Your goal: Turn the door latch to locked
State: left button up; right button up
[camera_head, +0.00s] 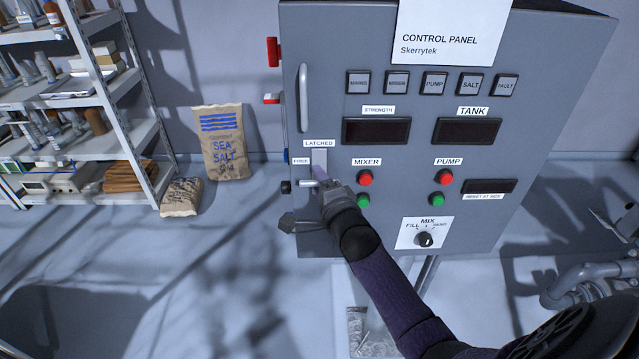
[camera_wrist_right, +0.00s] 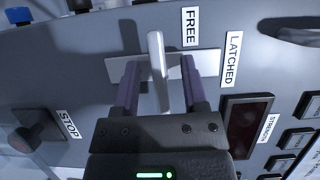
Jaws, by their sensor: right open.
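The door latch is a pale bar handle (camera_wrist_right: 158,70) on a light metal plate (camera_wrist_right: 207,63) at the left of the grey control panel cabinet (camera_head: 395,215). The handle points toward the FREE label (camera_wrist_right: 190,27), at a right angle to the direction of the LATCHED label (camera_wrist_right: 232,58). In the head view the LATCHED label (camera_head: 319,143) is above the plate and the FREE label (camera_head: 300,161) at its left. My right gripper (camera_head: 319,174) is open at the latch. In the wrist view its fingers stand either side of the handle, with gaps visible. My left gripper is out of view.
A vertical door handle (camera_head: 303,98) is above the latch. The red and green MIXER buttons (camera_head: 365,178) are close to the right of my gripper. A STOP knob (camera_wrist_right: 38,132) is near it in the wrist view. Salt bags (camera_head: 222,143) and shelves (camera_head: 80,100) stand left.

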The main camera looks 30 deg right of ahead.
jog(key=shift+c, duration=0.2)
grip_shut()
